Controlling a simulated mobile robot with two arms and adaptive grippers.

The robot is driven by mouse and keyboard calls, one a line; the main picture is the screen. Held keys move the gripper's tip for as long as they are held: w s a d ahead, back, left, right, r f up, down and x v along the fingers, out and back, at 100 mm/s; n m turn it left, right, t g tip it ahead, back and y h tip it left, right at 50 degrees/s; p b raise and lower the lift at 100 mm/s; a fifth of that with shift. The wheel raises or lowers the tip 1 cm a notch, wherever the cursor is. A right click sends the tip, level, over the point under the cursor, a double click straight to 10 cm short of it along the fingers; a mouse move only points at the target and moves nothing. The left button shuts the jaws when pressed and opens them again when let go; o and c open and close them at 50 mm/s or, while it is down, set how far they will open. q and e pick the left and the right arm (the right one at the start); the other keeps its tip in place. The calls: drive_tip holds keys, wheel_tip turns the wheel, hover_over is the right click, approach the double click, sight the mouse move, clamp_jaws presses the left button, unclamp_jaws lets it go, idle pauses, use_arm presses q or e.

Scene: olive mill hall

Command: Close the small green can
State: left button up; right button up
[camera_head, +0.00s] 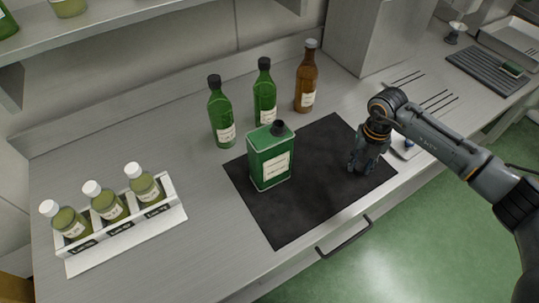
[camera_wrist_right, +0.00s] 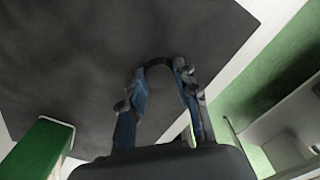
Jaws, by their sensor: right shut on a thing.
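The small green can (camera_head: 272,162), with a cream label and a black piece (camera_head: 278,128) at its top, stands upright on the dark mat (camera_head: 309,212). I cannot tell whether that piece is a cap or an open neck. The can's green side also shows at the lower left of the right wrist view (camera_wrist_right: 38,150). My right gripper (camera_head: 358,167) points down over the mat's right part, right of the can and apart from it. It is shut on a small dark round thing (camera_wrist_right: 158,66), like a cap, mostly hidden by the fingers. My left gripper is not in view.
Two green bottles (camera_head: 221,115) and a brown bottle (camera_head: 306,80) stand behind the can. A white rack (camera_head: 126,228) with three white-capped bottles is at the left. Thin dark rods (camera_head: 438,100) and a grey ribbed tray (camera_head: 487,70) lie at the right. The mat's front is clear.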

drive_tip(key=shift+r+p, duration=1.75)
drive_tip(key=shift+r, duration=1.25)
wheel_tip(320, 180, up, 6)
drive_tip(key=p, duration=0.3)
drive_tip(key=shift+p, duration=0.4)
